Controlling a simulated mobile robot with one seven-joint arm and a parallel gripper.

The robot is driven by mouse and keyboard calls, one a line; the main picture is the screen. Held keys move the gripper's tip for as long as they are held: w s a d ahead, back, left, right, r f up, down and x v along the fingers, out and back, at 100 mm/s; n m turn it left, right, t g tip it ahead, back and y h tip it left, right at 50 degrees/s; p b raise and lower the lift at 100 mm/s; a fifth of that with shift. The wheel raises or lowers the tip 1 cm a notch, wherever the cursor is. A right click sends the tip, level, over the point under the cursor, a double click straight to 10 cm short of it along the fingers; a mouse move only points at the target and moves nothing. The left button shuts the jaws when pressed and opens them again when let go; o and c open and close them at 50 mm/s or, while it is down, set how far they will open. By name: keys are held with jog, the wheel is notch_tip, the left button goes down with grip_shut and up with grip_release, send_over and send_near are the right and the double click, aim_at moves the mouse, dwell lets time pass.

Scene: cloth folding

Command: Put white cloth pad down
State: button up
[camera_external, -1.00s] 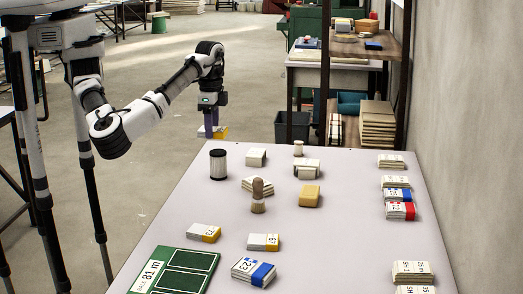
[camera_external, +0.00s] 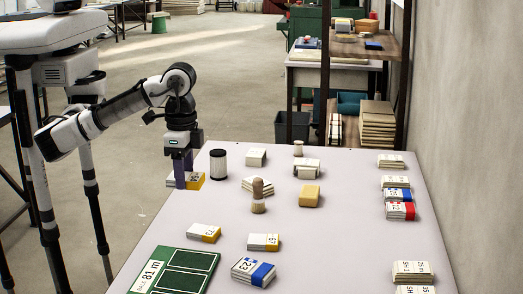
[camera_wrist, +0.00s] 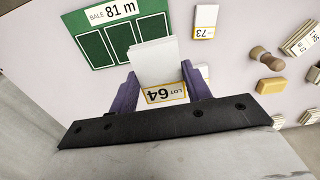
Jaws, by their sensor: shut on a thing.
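My gripper (camera_external: 184,180) has purple fingers and is shut on a white cloth pad (camera_external: 196,182) with a yellow band. It holds the pad at the table's left edge, in front of the black-and-white cylinder. In the wrist view my gripper (camera_wrist: 161,86) has the pad (camera_wrist: 157,62) between its fingers, with a label reading LOT 64. The green board (camera_external: 215,277), marked BALE 81 m, lies at the table's near left with empty outlined panels. In the wrist view the board (camera_wrist: 112,44) lies just beyond the pad. The pad's height above the table is hard to tell.
A wooden-handled tool (camera_external: 258,197), a yellow block (camera_external: 309,196) and a cylinder (camera_external: 218,165) stand farther back. Several pad stacks (camera_external: 400,210) line the right side.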

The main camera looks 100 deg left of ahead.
aim_at(179, 265)
jog(key=s+d, duration=0.2)
jog(key=d, duration=0.2)
notch_tip(179, 265, down, 19)
jog(key=shift+d+f+b, duration=0.1)
jog(key=shift+f+b, duration=0.05)
jog(key=shift+b, duration=0.55)
jog(key=o, duration=0.5)
jog(key=shift+f, duration=0.15)
jog(key=o, duration=0.5)
jog(key=shift+c, duration=0.2)
notch_tip(179, 265, up, 12)
jog(key=shift+r, duration=0.2)
